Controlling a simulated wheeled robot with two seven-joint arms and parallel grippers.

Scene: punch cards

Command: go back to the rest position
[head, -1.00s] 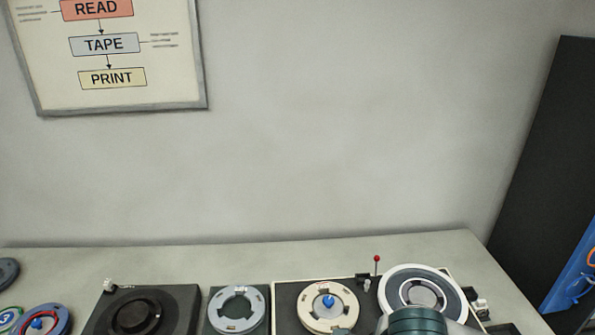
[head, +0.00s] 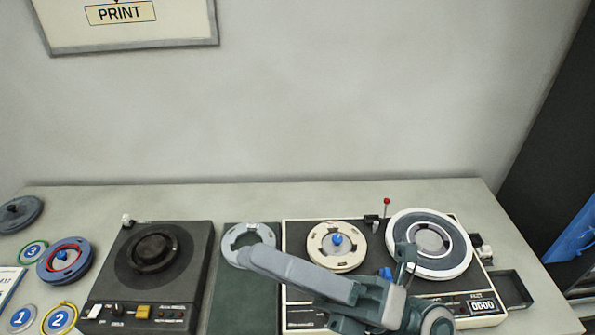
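My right arm comes in from the bottom right, with my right gripper (head: 403,265) over the front of the cream-edged tape deck (head: 300,317). The gripper is seen at a steep angle, and I cannot tell whether its fingers are open or shut. No held object can be made out. The arm hides the middle front of the deck. On the deck are a cream reel (head: 324,258) with a blue centre knob, at left, and a large white-rimmed reel (head: 463,250), at right. My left gripper is not in view.
A dark unit with a round hub (head: 152,249) stands left of a green mat (head: 248,305) bearing a grey reel (head: 239,232). Reels and numbered rings (head: 59,319) lie at far left. A red-tipped lever (head: 387,202) rises behind the deck. The table's back strip is clear.

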